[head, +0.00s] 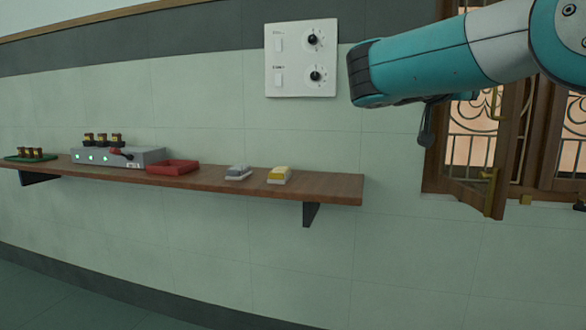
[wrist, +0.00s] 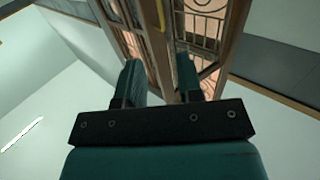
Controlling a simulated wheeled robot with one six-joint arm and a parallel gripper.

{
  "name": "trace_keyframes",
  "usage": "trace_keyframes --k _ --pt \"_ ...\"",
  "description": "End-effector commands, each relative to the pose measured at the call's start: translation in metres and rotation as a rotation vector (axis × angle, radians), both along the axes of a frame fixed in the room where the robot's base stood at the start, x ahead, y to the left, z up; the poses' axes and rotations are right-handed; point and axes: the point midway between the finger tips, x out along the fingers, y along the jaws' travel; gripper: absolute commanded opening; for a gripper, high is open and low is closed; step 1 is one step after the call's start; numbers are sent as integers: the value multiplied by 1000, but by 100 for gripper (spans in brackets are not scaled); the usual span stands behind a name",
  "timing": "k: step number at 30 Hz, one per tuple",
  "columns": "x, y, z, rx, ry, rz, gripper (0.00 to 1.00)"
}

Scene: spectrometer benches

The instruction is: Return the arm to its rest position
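My teal arm (head: 430,65) reaches in from the upper right of the head view, held high in front of the wall and the window. In the wrist view my gripper (wrist: 158,72) shows two dark teal fingers standing apart, with nothing between them but the window behind. My gripper is open and empty. In the head view only a small dark part of it hangs below the arm, in front of the window's edge.
A wall shelf (head: 330,188) carries a grey box with lights (head: 135,158), a red tray (head: 172,167), a grey block (head: 238,172) and a yellow block (head: 279,174). A switch panel (head: 300,88) is left of my arm. An open window shutter (head: 495,160) stands below it.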

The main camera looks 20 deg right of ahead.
Motion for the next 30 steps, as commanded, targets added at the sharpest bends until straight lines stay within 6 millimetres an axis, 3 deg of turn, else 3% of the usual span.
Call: trace_keyframes --k 4,7,10,13,18,21,24,30 --pt "11 8 -15 46 49 88 34" --pt "27 29 -48 138 157 256 34" --pt "34 71 -99 263 331 492 34" --pt "19 125 -155 389 534 740 34" --pt "-51 212 -230 557 869 1113 34" --pt "-101 249 -257 624 1031 1288 34" --pt "-148 276 -275 673 1166 1436 34" --pt "-237 309 -295 739 1389 1685 34"
